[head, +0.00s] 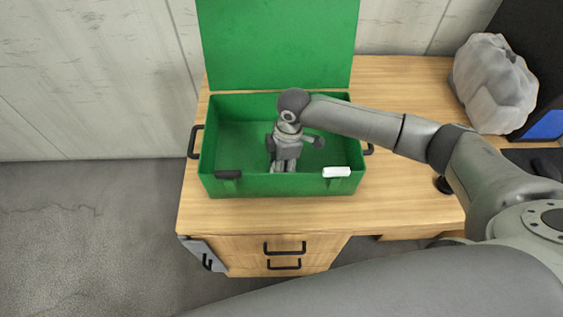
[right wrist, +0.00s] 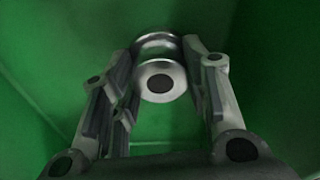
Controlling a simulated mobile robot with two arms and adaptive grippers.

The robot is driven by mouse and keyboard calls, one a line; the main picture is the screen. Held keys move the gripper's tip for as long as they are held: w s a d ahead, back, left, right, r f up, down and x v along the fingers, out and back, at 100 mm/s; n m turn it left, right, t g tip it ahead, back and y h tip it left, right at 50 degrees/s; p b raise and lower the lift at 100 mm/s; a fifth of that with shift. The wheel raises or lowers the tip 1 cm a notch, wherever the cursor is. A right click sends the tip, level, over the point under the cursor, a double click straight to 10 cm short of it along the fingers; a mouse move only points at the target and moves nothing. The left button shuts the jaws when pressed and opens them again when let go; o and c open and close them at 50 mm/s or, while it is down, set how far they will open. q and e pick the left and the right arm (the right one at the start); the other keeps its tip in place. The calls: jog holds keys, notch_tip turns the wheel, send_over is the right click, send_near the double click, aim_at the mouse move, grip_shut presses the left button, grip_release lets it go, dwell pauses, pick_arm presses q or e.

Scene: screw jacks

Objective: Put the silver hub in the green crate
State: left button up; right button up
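The green crate (head: 285,186) stands on the wooden desk with its lid (head: 278,45) raised at the back. My right gripper (head: 283,168) points down inside the crate, near its front wall. In the right wrist view the silver hub (right wrist: 158,82), a shiny spool-like part with a dark centre hole, sits between the fingertips of my right gripper (right wrist: 160,60). The fingers appear to be closed against its two sides, with green crate surfaces around it. In the head view the hub is hidden by my gripper and the crate. My left gripper is not in view.
A grey rock-like lump (head: 493,84) sits at the right back. The desk (head: 400,205) right of the crate is mostly clear, under my right arm.

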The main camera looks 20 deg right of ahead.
jog(key=o, duration=0.4)
jog(key=shift+r, duration=0.15)
jog(key=r, duration=0.4)
jog(key=d+r, duration=0.1)
jog(key=r, duration=0.3)
jog(key=r+b, duration=0.1)
jog(key=r, duration=0.3)
jog(key=shift+s+d, duration=0.1)
jog(key=shift+d, duration=0.1)
